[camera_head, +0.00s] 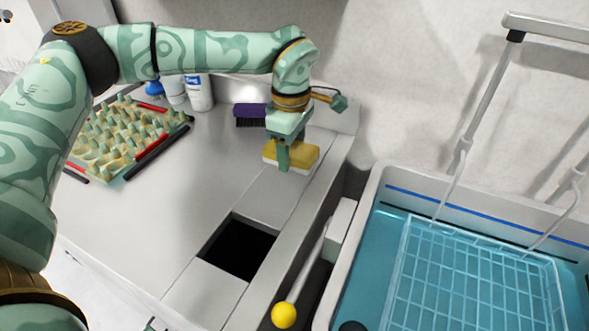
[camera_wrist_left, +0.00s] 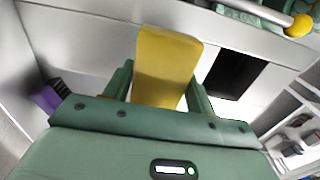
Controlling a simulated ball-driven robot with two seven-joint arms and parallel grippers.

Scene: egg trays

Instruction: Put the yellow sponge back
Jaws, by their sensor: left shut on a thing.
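The yellow sponge (camera_head: 303,155) has a pale underside and is at the back right of the grey counter. It also shows in the left wrist view (camera_wrist_left: 166,62), between the two green fingers. My left gripper (camera_head: 284,160) is shut on the sponge from above; in the left wrist view its fingers (camera_wrist_left: 160,92) stand on either side of it. I cannot tell whether the sponge touches the counter. My right gripper is not in view.
A purple brush (camera_head: 250,115) lies just left of the sponge. White bottles (camera_head: 199,92) stand behind. An egg tray (camera_head: 118,135) is at the left. A dark square opening (camera_head: 238,248) is in the counter. A blue water basin with a wire basket (camera_head: 470,270) and a yellow-knobbed lever (camera_head: 284,315) are at the right.

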